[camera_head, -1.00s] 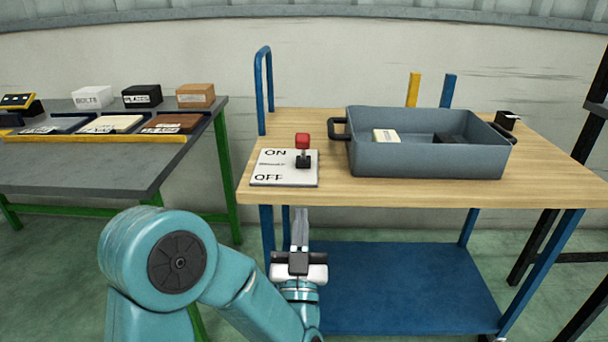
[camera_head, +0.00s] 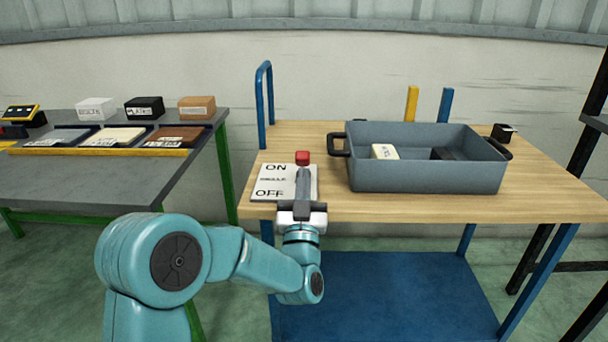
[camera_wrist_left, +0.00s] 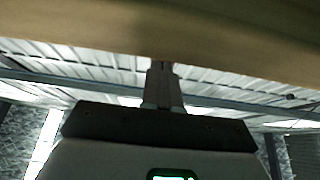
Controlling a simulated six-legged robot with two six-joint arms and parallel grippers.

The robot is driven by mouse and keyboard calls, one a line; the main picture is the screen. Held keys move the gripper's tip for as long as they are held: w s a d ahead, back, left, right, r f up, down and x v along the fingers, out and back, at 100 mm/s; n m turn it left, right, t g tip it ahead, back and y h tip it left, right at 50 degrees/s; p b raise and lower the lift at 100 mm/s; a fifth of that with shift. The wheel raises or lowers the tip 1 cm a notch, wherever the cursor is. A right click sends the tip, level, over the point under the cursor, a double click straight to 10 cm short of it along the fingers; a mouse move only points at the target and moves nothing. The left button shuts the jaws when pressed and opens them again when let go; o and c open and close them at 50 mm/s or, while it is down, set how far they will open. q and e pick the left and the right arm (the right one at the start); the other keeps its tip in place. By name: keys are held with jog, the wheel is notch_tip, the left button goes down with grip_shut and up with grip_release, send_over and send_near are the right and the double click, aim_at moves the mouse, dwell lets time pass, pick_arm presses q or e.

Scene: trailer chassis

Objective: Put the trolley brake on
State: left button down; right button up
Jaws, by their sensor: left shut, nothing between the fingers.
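The brake panel (camera_head: 272,181) is a white plate marked ON at the far side and OFF at the near side, at the front left of the wooden trolley top (camera_head: 400,207). Its red lever knob (camera_head: 303,157) shows at the panel's right, just beyond my left gripper's fingertips. My left gripper (camera_head: 303,172) is shut and empty, pointing away over the panel's right part. It hides the lever's stem and base, and I cannot tell whether it touches the lever. In the left wrist view the shut fingers (camera_wrist_left: 162,75) reach toward a blurred wooden surface (camera_wrist_left: 200,35). My right gripper is not in view.
A grey bin (camera_head: 425,178) with a cream box (camera_head: 384,152) and a dark box (camera_head: 446,153) stands right of the panel. A blue handle post (camera_head: 262,105) rises at the trolley's left. A grey table (camera_head: 100,180) with boxes and trays stands left.

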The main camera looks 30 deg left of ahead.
aim_at(305, 155)
pick_arm(q)
jog(key=shift+w+a+r, duration=0.35)
jog(key=shift+w, duration=0.2)
